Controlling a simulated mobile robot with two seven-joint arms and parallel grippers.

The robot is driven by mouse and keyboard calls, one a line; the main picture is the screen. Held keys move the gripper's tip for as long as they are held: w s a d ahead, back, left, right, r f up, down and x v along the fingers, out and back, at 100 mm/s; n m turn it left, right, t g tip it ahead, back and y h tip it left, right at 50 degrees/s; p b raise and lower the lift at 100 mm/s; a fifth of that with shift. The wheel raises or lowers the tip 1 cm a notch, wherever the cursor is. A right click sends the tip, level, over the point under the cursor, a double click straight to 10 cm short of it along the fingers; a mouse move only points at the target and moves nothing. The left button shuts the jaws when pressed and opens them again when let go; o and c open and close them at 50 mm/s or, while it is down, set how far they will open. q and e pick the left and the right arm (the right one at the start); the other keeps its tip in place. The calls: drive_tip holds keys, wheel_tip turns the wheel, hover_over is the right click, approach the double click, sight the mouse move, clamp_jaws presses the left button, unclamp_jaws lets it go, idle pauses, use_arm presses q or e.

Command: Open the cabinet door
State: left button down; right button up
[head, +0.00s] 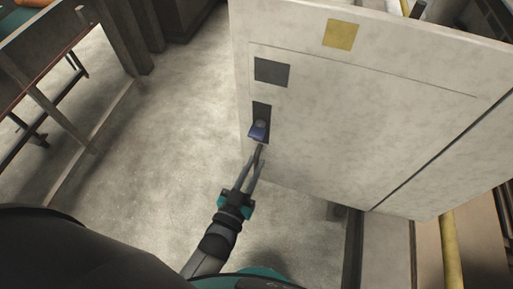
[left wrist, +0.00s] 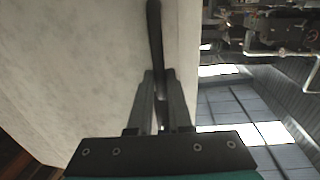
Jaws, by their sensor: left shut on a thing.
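The pale cabinet door (head: 330,130) fills the right half of the head view. It has a dark recess with a blue-grey piece (head: 258,131) near its left edge. My left gripper (head: 259,152) reaches up to the door just below this piece. In the left wrist view its fingers (left wrist: 156,75) are shut on a dark, thin handle (left wrist: 154,35), which runs up along the pale door surface (left wrist: 90,50). The exact contact is partly hidden by the fingers. I cannot tell whether the door stands ajar. My right gripper is not in view.
A dark square (head: 271,72) and a yellow square (head: 342,34) sit on the door. A yellow pipe (head: 451,250) and beams stand at the lower right. A wooden bench (head: 40,60) is at the upper left. The concrete floor (head: 165,125) between is clear.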

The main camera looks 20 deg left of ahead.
use_arm(q)
drive_tip(key=shift+s+d+p, duration=0.15)
drive_tip(key=shift+s+d, duration=0.1)
drive_tip(key=shift+s, duration=0.45)
drive_tip(key=shift+s+d+p, duration=0.1)
drive_tip(key=shift+s+d, duration=0.15)
drive_tip(key=shift+s, duration=0.5)
drive_tip(key=shift+s+d+p, duration=0.15)
drive_tip(key=shift+s+d, duration=0.1)
drive_tip(key=shift+s, duration=0.45)
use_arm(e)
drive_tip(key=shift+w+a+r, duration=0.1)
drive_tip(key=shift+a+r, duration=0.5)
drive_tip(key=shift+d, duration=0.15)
use_arm(q)
drive_tip(key=c, duration=1.2)
unclamp_jaws()
drive_tip(key=shift+d, duration=0.1)
drive_tip(key=o, duration=0.4)
drive_tip(key=shift+c, duration=0.2)
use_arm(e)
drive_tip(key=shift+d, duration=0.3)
use_arm(q)
drive_tip(key=s+a, duration=0.2)
drive_tip(key=s, duration=1.3)
drive_tip(key=shift+b, duration=0.4)
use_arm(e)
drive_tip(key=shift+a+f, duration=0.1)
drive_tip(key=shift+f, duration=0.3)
